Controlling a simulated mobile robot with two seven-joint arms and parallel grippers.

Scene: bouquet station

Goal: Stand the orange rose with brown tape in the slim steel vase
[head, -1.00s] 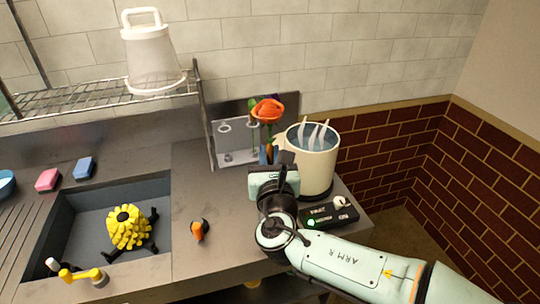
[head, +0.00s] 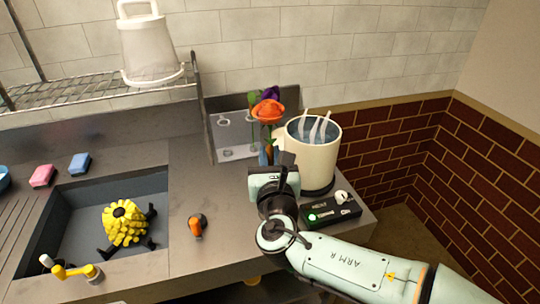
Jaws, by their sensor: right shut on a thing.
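The orange rose (head: 268,110) stands upright above my right gripper (head: 273,168), with its green stem running down toward the jaws. My right gripper is shut on the rose; my own wrist hides the grip, the lower stem and any brown tape. A purple flower (head: 271,92) shows just behind the rose head. Something blue (head: 264,157) shows beside the stem, partly hidden. I cannot make out the slim steel vase for certain. My left gripper is not in view.
A steel rack with rings (head: 227,152) stands behind left. A sink (head: 75,225) holds a yellow brush-like thing (head: 124,222). An orange-and-black object (head: 197,226) lies on the counter.

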